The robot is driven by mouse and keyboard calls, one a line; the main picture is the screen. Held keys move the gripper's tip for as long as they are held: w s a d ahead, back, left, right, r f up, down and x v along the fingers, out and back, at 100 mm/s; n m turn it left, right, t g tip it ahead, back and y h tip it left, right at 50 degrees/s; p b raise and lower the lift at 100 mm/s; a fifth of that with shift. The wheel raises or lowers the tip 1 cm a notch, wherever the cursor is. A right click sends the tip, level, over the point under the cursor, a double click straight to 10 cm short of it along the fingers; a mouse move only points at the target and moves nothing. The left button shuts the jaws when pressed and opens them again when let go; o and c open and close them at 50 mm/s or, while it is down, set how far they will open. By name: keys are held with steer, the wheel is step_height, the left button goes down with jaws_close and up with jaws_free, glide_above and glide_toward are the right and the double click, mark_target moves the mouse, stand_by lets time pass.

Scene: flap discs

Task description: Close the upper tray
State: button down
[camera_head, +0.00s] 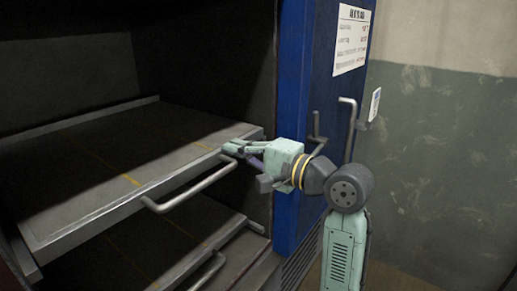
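The upper tray (75,213) is a grey metal shelf with yellow marks, pulled out of the dark cabinet at the left. Its bar handle (190,190) runs along the front edge. My gripper (229,149) is at the right end of this front edge, close to the handle's right end. Its fingers point left, toward the tray. I cannot tell whether they touch the tray or handle, or how far apart the fingertips are.
A lower tray (180,275) with its own handle (210,270) sits below, also partly out. The blue cabinet door (318,90) stands open at the right, with a bar handle (349,130) and a paper notice (351,40). A wall (450,150) is behind.

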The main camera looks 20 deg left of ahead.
mark_target(217, 141)
steer(key=p+x, duration=0.1)
steer(key=x, duration=0.5)
steer(key=shift+a+r, duration=0.1)
stand_by(0.3)
